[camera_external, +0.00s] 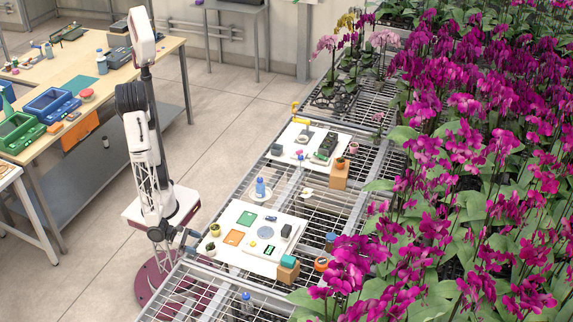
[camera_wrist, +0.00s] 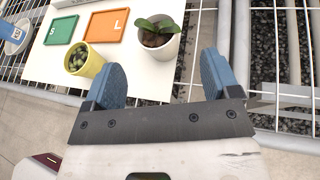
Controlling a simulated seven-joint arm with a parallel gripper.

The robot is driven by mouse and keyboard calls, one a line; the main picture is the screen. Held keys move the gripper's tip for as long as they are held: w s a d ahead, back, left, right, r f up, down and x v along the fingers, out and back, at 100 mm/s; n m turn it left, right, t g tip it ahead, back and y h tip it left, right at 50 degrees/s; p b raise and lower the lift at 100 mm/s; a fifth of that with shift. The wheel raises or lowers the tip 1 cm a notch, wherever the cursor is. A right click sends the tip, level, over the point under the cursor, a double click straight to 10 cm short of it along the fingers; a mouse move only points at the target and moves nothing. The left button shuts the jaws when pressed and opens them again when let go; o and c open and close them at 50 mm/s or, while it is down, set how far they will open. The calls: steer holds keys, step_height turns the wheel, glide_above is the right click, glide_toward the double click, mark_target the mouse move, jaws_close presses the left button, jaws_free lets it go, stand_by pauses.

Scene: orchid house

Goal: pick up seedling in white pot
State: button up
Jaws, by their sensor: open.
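The seedling (camera_wrist: 157,28) has a few green leaves and grows in dark soil in a white pot (camera_wrist: 160,52). The white pot stands upright near the edge of a white board (camera_wrist: 145,86). In the external view the small white pot (camera_external: 210,247) is close to my gripper (camera_external: 190,241). In the wrist view my gripper (camera_wrist: 160,68) is open and empty, with its blue fingers set wide apart. The white pot appears just beyond the gap between the fingertips, apart from both.
A yellow pot (camera_wrist: 93,64) with a succulent leans in the wrist view, left of the white pot. An orange tray (camera_wrist: 119,36) marked L and a green tray (camera_wrist: 61,32) marked S lie behind. The wire bench (camera_external: 199,283) surrounds the board; orchids (camera_external: 470,150) crowd the right.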

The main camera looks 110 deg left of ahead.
mark_target(214, 249)
steer(key=shift+w, duration=0.1)
steer(key=shift+x, duration=1.25)
steer(key=shift+x, duration=2.55)
steer(key=shift+r, duration=0.1)
steer(key=c, duration=1)
